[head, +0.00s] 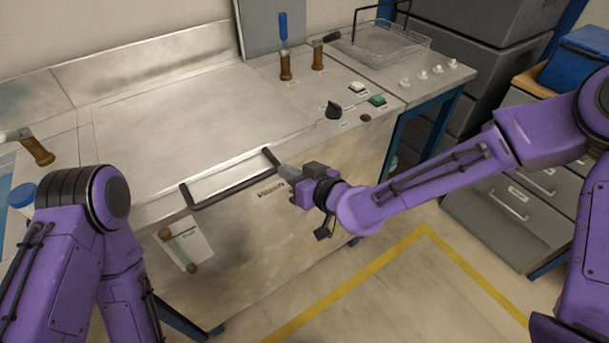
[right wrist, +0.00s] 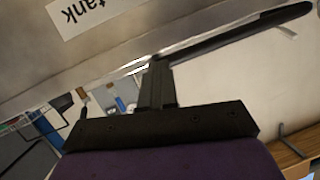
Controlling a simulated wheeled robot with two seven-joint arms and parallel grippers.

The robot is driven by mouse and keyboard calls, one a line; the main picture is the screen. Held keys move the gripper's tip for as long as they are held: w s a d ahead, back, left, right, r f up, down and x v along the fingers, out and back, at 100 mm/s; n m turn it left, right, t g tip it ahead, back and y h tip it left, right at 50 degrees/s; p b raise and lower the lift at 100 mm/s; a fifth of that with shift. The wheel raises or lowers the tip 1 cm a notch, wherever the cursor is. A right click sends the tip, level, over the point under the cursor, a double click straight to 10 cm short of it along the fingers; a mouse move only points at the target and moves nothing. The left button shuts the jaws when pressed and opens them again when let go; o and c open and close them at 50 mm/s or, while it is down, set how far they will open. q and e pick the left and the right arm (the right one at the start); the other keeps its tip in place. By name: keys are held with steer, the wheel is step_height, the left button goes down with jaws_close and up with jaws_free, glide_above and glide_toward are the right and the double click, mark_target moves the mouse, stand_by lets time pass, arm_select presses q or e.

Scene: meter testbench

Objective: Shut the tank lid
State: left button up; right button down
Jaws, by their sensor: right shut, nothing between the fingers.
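The tank lid (head: 175,110) is a broad flat metal panel on the steel bench. It looks lying flat or nearly flat; I cannot tell whether a small gap stays at its front edge. Its black bar handle (head: 235,188) sticks out along the front. My right gripper (head: 287,172) is shut and empty, just right of the handle's right end, by the bench front. In the right wrist view the shut fingers (right wrist: 157,82) point at a metal face with a "tank" label (right wrist: 80,12), with a dark bar (right wrist: 240,32) beyond. My left gripper is out of view.
Right of the lid are a black knob (head: 333,110), a green switch (head: 377,100) and brown-handled levers (head: 318,57). A wire basket (head: 385,45) stands at the back right. The floor before the bench is clear.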

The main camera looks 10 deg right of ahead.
stand_by(0.3)
steer(key=w+r+p+v, duration=0.1)
steer(key=r+p+v, duration=0.2)
steer(key=p+v, duration=0.9)
steer(key=shift+s+d+p, duration=0.2)
steer(key=shift+s+p, duration=0.1)
steer(key=shift+p, duration=0.35)
steer(key=shift+r, duration=0.1)
